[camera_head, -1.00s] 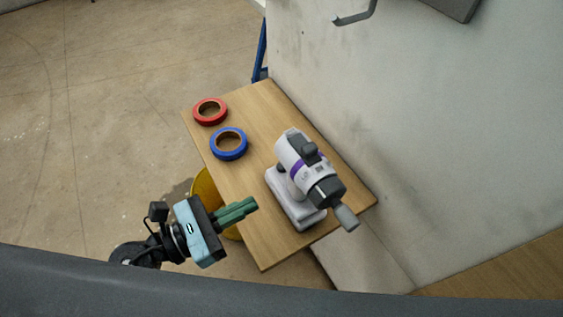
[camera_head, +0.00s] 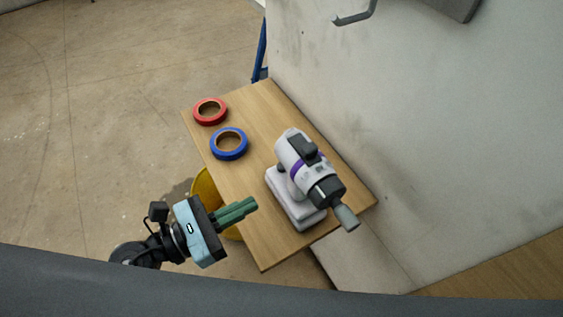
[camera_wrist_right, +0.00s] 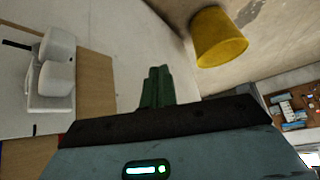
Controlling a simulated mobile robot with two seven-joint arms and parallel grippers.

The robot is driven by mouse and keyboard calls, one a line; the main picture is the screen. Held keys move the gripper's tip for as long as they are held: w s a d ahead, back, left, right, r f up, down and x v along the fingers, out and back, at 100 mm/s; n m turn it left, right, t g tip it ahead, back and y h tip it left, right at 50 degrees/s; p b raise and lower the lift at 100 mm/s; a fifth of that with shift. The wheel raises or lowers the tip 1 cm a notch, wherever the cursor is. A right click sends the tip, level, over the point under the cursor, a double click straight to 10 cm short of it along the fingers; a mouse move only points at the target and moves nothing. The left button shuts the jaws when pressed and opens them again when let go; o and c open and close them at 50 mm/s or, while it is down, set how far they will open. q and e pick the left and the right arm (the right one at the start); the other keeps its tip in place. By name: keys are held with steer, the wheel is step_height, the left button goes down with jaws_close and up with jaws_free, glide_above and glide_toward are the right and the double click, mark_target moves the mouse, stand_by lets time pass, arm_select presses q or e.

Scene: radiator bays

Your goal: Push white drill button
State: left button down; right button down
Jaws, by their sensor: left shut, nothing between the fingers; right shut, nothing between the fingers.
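The white drill (camera_head: 292,152) has a purple band, a dark block on top and a grey tip pointing down right. It stands on its white base (camera_head: 301,213) near the right end of the wooden table. I cannot make out a separate button. My left gripper (camera_head: 254,204) has green fingers, shut and empty, just left of the base and apart from it. In the right wrist view, my right gripper (camera_wrist_right: 157,87) is shut and empty. A white object, probably the drill (camera_wrist_right: 57,62), is at the left there, clear of the fingers.
A blue tape roll (camera_head: 229,155) and a red tape roll (camera_head: 210,122) lie on the table (camera_head: 262,108) behind. A yellow bucket (camera_head: 205,187) stands beside the table; a yellow bucket (camera_wrist_right: 220,38) also shows in the right wrist view. A wall (camera_head: 420,130) borders the table's right side.

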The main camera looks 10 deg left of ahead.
stand_by(0.6)
arm_select(q)
steer(key=w+a+r+m+g+y+p, duration=0.1)
steer(key=w+a+r+m, duration=0.1)
steer(key=m, duration=1.5)
steer(key=w+a+r+m+g+y+p, duration=0.1)
steer(key=w+a+r+m, duration=0.1)
steer(key=m, duration=1.5)
steer(key=w+r, duration=0.1)
steer(key=w, duration=0.1)
steer(key=shift+w+r+m+g+y, duration=0.3)
steer(key=shift+w+m, duration=0.1)
arm_select(e)
steer(key=w+r, duration=0.1)
steer(key=r, duration=0.2)
steer(key=shift+w+d, duration=0.1)
steer(key=shift+w, duration=0.25)
